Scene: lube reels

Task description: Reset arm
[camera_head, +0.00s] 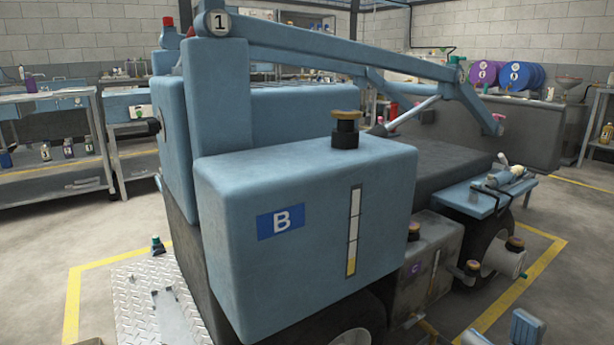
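A blue-grey part at the bottom right edge of the head view seems to belong to my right gripper (528,328). It is cut off by the frame, and I cannot make out whether its fingers are open or shut. Nothing is seen held in it. My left gripper does not show. In front of me stands a large blue tank marked B (300,240), with a sight gauge (353,232) on its face and a yellow-topped black cap (346,130) on top.
A blue boom marked 1 (330,50) passes above the tank. A grey tank (428,262) sits lower right, beside a wheel. A blue ledge (490,192) carries a pale tool. Workbenches (60,150) stand left. A tread-plate step (155,300) lies low left. Yellow lines mark open floor.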

